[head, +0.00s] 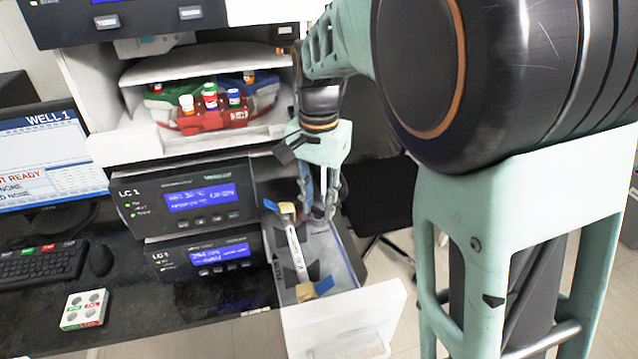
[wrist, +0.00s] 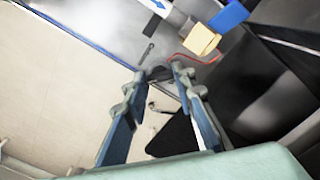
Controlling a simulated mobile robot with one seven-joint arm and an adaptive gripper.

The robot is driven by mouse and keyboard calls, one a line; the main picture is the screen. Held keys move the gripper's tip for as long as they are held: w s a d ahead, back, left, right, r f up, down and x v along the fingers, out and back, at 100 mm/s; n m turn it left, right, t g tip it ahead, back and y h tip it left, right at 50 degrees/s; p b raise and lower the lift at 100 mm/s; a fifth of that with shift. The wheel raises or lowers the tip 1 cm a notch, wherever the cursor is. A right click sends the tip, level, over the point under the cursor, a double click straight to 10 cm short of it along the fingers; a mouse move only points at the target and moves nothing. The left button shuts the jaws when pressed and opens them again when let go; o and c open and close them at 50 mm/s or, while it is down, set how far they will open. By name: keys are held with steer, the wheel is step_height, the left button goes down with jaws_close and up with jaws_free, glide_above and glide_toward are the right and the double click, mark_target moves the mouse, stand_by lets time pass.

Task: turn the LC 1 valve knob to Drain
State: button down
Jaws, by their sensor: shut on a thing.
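The LC 1 module (head: 150,212) has a lit blue display. An open white-fronted drawer (head: 340,325) sticks out to its right. My gripper (head: 320,205) reaches down at the drawer's right rear side. In the wrist view my gripper (wrist: 160,73) has its fingertips close together on a small dark grey piece, which seems to be the valve knob (wrist: 160,73). The fingers hide most of it. The knob's pointer and the Drain mark cannot be read.
A labelled white column (head: 296,248) lies in the drawer between dark clips, with a blue and tan fitting (head: 322,287) at its front end. A second module (head: 160,252) sits below LC 1. A rack of capped bottles (head: 210,115) stands above. A chair (head: 385,200) is behind the drawer.

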steer(key=n, duration=0.3)
steer(key=shift+r+n+p, duration=0.1)
steer(key=shift+n+p, duration=0.25)
steer(key=shift+n, duration=0.05)
steer(key=n, duration=0.4)
steer(key=shift+n+p, duration=0.3)
steer(key=shift+p, duration=0.05)
steer(key=n, duration=0.4)
steer(key=shift+n+p, duration=0.3)
steer(key=shift+p, duration=0.05)
steer(key=shift+n+p, duration=0.35)
steer(key=shift+n, duration=1.75)
steer(key=c, duration=1.6)
jaws_free()
